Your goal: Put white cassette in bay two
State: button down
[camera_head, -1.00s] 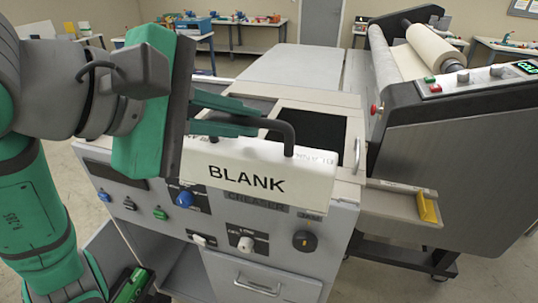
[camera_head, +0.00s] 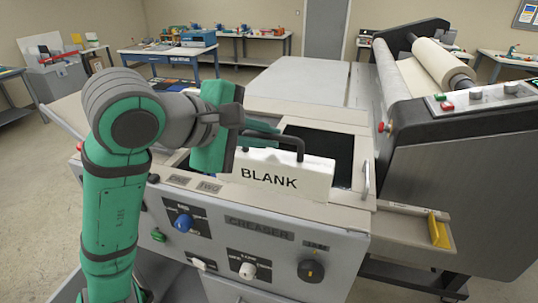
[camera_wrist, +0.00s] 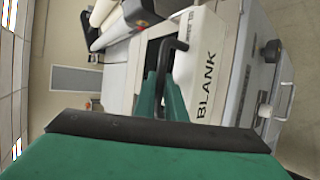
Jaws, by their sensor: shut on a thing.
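The white cassette (camera_head: 285,176) is a flat white block with "BLANK" printed on its face and a dark bar handle on top. My gripper (camera_head: 276,139) is shut on the handle, and the cassette hangs upright above the creaser top. Its label and handle also show in the wrist view, where the cassette (camera_wrist: 203,70) is beside my green fingers (camera_wrist: 162,85). Plates marked "ONE" (camera_head: 178,180) and "TWO" (camera_head: 208,187) lie on the creaser's top front edge. The bay openings behind them are largely hidden by my gripper and the cassette.
A large dark opening (camera_head: 335,150) lies behind and right of the cassette. The creaser's front panel (camera_head: 265,245) carries knobs. A side tray with a yellow block (camera_head: 438,230) and the roller laminator (camera_head: 455,150) stand to the right.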

aim_at(269, 155)
jog(key=shift+w+d+f, duration=0.2)
jog(key=shift+w+f, duration=0.7)
jog(key=shift+f, duration=0.2)
jog(key=shift+w+f, duration=0.2)
jog(key=shift+f, duration=1.6)
jog(key=c, duration=1.8)
grip_release()
jog(key=shift+f, duration=0.1)
jog(key=v, duration=1.2)
